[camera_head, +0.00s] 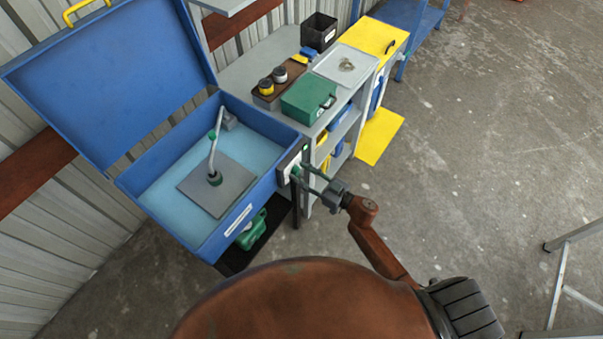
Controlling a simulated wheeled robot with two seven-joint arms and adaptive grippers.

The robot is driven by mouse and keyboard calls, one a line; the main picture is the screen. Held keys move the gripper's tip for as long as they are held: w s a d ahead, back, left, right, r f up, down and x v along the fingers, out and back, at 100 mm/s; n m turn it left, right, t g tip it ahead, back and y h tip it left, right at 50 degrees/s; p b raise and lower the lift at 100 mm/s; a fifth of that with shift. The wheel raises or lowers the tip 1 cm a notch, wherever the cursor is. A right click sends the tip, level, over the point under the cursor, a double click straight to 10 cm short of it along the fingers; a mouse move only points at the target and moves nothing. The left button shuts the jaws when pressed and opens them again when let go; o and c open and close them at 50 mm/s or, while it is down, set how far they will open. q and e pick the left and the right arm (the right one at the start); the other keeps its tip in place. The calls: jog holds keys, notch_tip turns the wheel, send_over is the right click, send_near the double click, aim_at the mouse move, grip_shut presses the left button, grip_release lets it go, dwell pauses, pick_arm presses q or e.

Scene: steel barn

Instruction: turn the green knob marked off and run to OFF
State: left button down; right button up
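The green knob (295,171) is on a pale control plate (286,166) on the right side of the blue parts washer (248,207). It is small here, and I cannot read its markings or tell which way it points. My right gripper (301,173) reaches in from the right, its two thin fingers spread apart with the tips at the plate, around or just in front of the knob. I cannot tell whether they touch it. My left gripper is not in view.
The washer's blue lid (115,75) stands open. A bent spout (213,140) rises inside its basin. A grey shelf unit (265,50) behind holds a green case (308,98), a tray (345,64) and jars. The concrete floor (480,130) at right is largely clear.

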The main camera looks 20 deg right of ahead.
jog(key=c, duration=0.9)
jog(key=shift+n, duration=1.3)
jog(key=n, duration=0.3)
jog(key=shift+n, duration=0.3)
jog(key=n+b, duration=0.1)
jog(key=n, duration=0.2)
jog(key=shift+f+n, duration=0.1)
jog(key=shift+n, duration=0.2)
jog(key=shift+n+b, duration=0.65)
jog(key=shift+n, duration=1.35)
jog(key=o, duration=1.2)
jog(key=shift+c, duration=0.2)
